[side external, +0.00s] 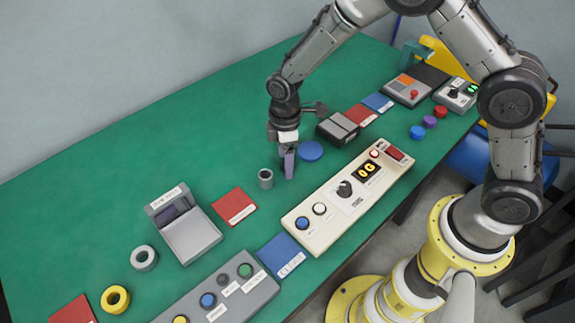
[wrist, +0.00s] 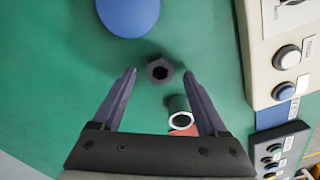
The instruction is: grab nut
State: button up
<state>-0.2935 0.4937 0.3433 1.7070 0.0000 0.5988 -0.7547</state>
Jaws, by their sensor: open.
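The nut (wrist: 151,76) is a small dark hexagonal ring with a hole, lying on the green table in the wrist view. It shows between the two fingertips of my gripper (wrist: 161,73), a little beyond them. My gripper is open and nothing is held in it. In the side view my gripper (side external: 289,164) points down close to the table, and I cannot make out the nut there. How far the fingertips are above the nut is hard to tell.
A grey hollow cylinder (side external: 265,179) stands close by; the wrist view shows it near the right finger (wrist: 180,112). A blue disc (side external: 311,151) lies on the other side. A cream control panel (side external: 330,213) borders the work area. Green table is clear toward the back left.

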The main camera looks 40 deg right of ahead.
jog(key=shift+f, duration=0.4)
jog(key=shift+c, duration=0.2)
grip_shut()
jog(key=shift+r, duration=0.2)
